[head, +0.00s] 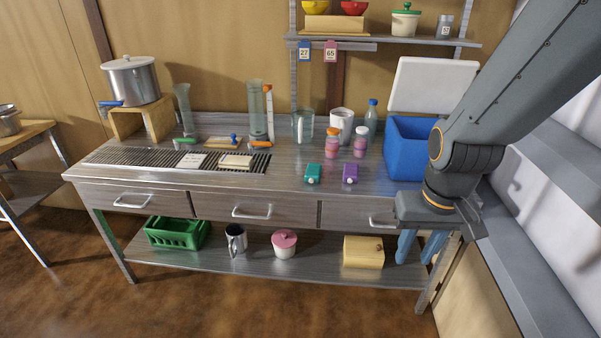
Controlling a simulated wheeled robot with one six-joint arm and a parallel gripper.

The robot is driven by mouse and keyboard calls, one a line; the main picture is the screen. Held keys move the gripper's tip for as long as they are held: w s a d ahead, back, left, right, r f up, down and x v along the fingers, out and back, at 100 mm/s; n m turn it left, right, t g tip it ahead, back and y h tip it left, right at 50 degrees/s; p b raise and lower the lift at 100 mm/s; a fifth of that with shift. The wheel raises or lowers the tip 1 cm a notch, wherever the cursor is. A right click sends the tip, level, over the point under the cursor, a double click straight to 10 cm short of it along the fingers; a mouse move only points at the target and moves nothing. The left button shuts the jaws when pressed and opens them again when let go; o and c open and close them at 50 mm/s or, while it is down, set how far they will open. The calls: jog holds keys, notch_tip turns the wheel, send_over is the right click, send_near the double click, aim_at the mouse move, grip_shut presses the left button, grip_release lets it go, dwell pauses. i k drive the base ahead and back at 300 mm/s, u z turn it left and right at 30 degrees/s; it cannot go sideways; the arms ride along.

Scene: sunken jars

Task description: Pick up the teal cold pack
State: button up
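The teal cold pack (313,173) is a small teal block with a pale round spot at its front end. It lies on the metal worktable (286,194), near the front edge right of centre. A similar purple pack (350,172) lies just to its right, with a gap between them. My gripper (416,257) hangs at the right, pointing down, with its two blue fingers apart and nothing seen between them. It is well to the right of the teal pack and appears lower in the picture.
A blue cooler box (408,150) with its white lid (432,85) raised stands right of the packs. The tabletop left of the teal pack is clear up to the slotted grate (130,156).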

aim_at(313, 172)
jog(key=u, duration=0.3)
jog(key=i, duration=1.25)
jog(key=z, duration=0.3)
